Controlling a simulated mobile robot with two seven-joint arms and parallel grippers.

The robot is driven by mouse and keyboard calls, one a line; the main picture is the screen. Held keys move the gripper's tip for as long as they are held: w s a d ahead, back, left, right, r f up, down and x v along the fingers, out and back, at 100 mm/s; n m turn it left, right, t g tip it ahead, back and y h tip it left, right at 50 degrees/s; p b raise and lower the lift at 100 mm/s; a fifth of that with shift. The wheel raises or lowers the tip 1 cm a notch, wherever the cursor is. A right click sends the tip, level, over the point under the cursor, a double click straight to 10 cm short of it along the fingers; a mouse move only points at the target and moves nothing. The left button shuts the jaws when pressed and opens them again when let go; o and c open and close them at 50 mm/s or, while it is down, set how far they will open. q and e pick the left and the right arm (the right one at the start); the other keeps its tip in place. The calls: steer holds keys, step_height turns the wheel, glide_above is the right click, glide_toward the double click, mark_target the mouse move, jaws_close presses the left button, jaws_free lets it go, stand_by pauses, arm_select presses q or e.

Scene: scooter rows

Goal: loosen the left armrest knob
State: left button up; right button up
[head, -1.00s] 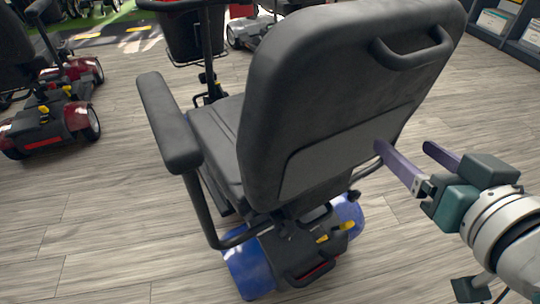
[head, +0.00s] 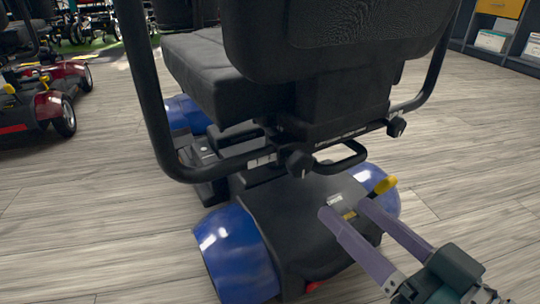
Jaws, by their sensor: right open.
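A blue scooter with a black seat (head: 210,70) is seen from behind. The left armrest knob (head: 300,162) is a black knob under the seat's back, where the left armrest tube (head: 160,120) runs in. A similar right knob (head: 397,127) is on the other armrest tube. My right gripper (head: 342,208) is open and empty, its purple fingers pointing up and left over the scooter's rear cover (head: 300,225). Its tips appear below and right of the left knob in the picture, apart from it. My left gripper is not in view.
A black loop handle (head: 345,155) sits between the knobs. A red scooter (head: 45,105) is at the left. Wooden floor (head: 90,220) is clear on the left.

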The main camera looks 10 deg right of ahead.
mark_target(303, 170)
steer(key=b+x, duration=0.3)
steer(key=x, duration=0.7)
steer(key=shift+s+b, duration=0.1)
steer(key=shift+b, duration=0.3)
steer(key=shift+c, duration=0.4)
jaws_close()
